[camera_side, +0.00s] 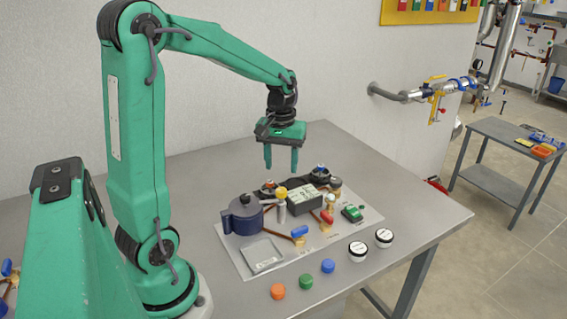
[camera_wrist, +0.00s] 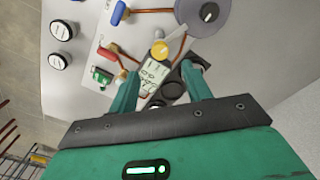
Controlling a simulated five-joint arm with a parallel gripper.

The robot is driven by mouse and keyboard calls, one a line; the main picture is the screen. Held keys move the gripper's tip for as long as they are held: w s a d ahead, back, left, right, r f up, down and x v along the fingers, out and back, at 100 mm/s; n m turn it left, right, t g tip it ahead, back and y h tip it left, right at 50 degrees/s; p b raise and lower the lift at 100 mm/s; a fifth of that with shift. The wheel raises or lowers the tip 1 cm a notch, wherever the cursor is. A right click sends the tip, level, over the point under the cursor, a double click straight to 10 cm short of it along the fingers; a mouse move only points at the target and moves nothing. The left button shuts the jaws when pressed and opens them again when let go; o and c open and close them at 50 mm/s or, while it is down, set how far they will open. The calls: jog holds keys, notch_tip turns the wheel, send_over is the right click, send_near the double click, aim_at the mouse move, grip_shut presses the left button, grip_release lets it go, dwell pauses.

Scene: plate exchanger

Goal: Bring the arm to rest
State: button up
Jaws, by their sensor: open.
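My gripper (camera_side: 281,158) hangs from my green arm, fingers pointing down, in the air above the back of the plate exchanger board (camera_side: 232,247). It is open, with nothing between its fingers. In the wrist view my gripper (camera_wrist: 160,95) shows its two green fingers apart, with the board's parts beyond them. The arm is raised and reaches out over the table.
On the board are a dark blue pot (camera_side: 243,215), a square tray (camera_side: 263,256), a yellow knob (camera_side: 281,192), a blue-handled valve (camera_side: 299,232) and a green block (camera_side: 352,213).

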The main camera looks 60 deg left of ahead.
dwell(0.3)
jog(key=s+d+r+m+t, duration=0.5)
jog(key=s+d+r+m, duration=0.2)
jog(key=s+d+m, duration=0.2)
jog(key=shift+s+d+t, duration=0.3)
jog(key=shift+s+d, duration=1)
jog(key=shift+d, duration=1.1)
jog(key=shift+r, duration=0.1)
jog(key=shift+c, duration=0.2)
